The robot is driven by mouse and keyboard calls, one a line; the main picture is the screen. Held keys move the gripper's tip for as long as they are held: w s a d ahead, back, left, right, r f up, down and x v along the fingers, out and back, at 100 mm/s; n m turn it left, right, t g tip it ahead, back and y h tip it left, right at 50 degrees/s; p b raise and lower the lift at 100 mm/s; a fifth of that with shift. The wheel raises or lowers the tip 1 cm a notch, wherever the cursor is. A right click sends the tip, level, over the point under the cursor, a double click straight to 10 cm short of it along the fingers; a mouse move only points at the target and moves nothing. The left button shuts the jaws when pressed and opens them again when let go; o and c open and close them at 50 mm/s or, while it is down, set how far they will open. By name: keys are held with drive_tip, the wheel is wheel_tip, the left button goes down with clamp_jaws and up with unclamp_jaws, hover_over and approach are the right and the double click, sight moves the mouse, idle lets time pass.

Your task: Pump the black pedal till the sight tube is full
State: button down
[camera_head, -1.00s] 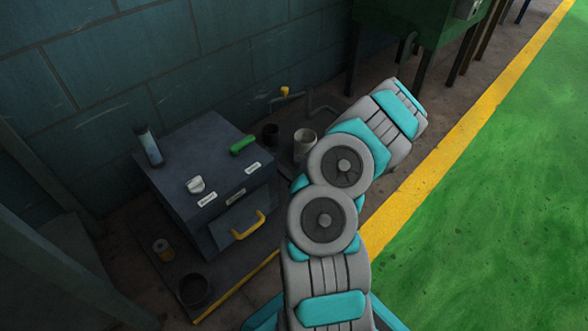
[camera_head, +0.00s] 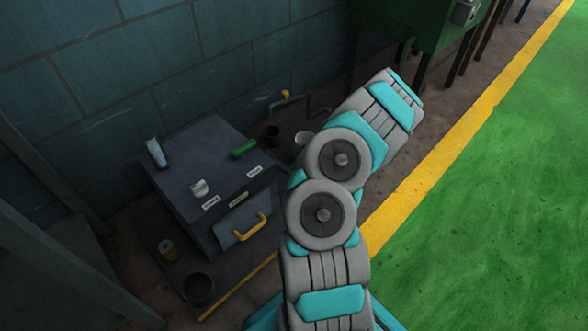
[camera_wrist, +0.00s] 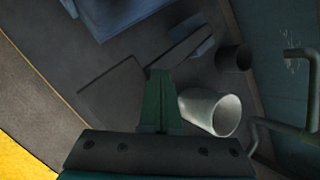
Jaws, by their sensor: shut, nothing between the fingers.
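The sight tube (camera_head: 156,152) stands on the back left of the dark cabinet (camera_head: 180,165); its fill level is too small to tell. A dark bar (camera_wrist: 188,46) sticks out low beside the blue-grey cabinet side in the wrist view. It looks like the black pedal, but I cannot be certain. My gripper (camera_wrist: 160,72) is shut and empty, its green fingertips close to the near end of that bar in the picture. I cannot tell whether they touch. My arm hides the gripper and the pedal area in the head view.
Pipes (camera_wrist: 300,60) run along the wall. A green knob (camera_head: 244,149) and a silver knob (camera_head: 200,188) top the cabinet; a yellow handle (camera_head: 252,228) is on its front.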

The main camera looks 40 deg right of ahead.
drive_tip(key=shift+w+r+p, duration=0.15)
drive_tip(key=shift+r+p, duration=0.25)
drive_tip(key=shift+r, duration=0.3)
drive_tip(key=shift+f, duration=0.15)
drive_tip(key=shift+s+d+f, duration=0.1)
drive_tip(key=shift+s+f, duration=0.1)
drive_tip(key=shift+f, duration=0.1)
drive_tip(key=shift+s+f+b, duration=0.25)
drive_tip(key=shift+f+b, duration=0.3)
drive_tip(key=shift+f, duration=0.35)
drive_tip(key=shift+s+f+b, duration=0.2)
drive_tip(key=shift+f+b, duration=0.35)
drive_tip(key=shift+f, duration=0.4)
drive_tip(key=shift+s+f+b, duration=0.25)
drive_tip(key=shift+f+b, duration=0.3)
drive_tip(key=shift+f, duration=0.35)
idle(2.6)
drive_tip(key=shift+d+r, duration=0.1)
drive_tip(key=shift+r, duration=0.05)
drive_tip(key=shift+w+r+p, duration=0.3)
drive_tip(key=shift+r+p, duration=0.55)
drive_tip(key=shift+r, duration=0.2)
drive_tip(key=shift+w+r+p, duration=0.35)
drive_tip(key=shift+r+p, duration=0.55)
drive_tip(key=shift+r, duration=0.1)
drive_tip(key=shift+w+r+p, duration=0.3)
drive_tip(key=shift+r+p, duration=0.55)
drive_tip(key=shift+r, duration=0.2)
